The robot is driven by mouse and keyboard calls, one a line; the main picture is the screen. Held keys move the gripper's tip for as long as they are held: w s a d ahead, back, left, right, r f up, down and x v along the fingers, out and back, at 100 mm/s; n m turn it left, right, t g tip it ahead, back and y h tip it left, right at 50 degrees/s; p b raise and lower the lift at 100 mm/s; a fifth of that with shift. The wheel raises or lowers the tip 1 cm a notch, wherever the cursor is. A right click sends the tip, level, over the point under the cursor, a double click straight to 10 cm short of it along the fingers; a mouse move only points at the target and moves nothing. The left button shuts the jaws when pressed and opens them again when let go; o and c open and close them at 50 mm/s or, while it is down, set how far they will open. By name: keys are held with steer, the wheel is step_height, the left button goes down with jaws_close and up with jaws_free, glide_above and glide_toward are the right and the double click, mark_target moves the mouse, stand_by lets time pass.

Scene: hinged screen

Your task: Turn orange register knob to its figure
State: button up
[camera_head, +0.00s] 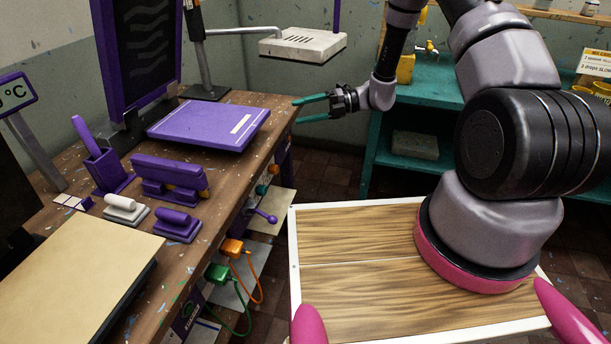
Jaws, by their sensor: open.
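A small orange round knob (274,169) sits on the front side of the workbench, near its far end. A teal knob (261,189) is just nearer along the same side. A larger orange piece with an orange cord (232,248) is further down the bench front; I cannot tell if it is a knob or a plug. No figure or scale can be read on any of them. My gripper (298,110) has teal fingers, open and empty. It points left beside the far bench corner, above and to the right of the small orange knob, touching nothing visible.
A purple lever (268,216) and a green piece with cord (216,273) stick out from the bench front. A purple hinged screen (135,50) stands over the bench (205,215), near a purple platen (210,125). A white overhead unit (303,44) hangs above my gripper.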

step_height(320, 180, down, 10)
steer(key=m+t+y, duration=0.1)
steer(key=m+t, duration=0.1)
steer(key=m, duration=0.4)
steer(key=m+t, duration=0.5)
steer(key=m, duration=0.4)
glide_toward(277, 170)
steer(key=x, duration=0.8)
steer(key=shift+w+a+f, duration=0.1)
steer(key=shift+w, duration=0.1)
steer(key=shift+w+a, duration=0.15)
steer(key=shift+a, duration=0.15)
steer(key=shift+c, duration=0.6)
steer(key=shift+d, duration=0.1)
steer(key=c, duration=0.6)
steer(key=n, duration=0.2)
steer(key=shift+n, duration=0.3)
steer(key=n, duration=1.4)
steer(key=o, duration=0.6)
steer(key=shift+n, duration=0.6)
steer(key=shift+c, duration=0.2)
steer(key=o, duration=0.5)
steer(key=shift+c, duration=0.2)
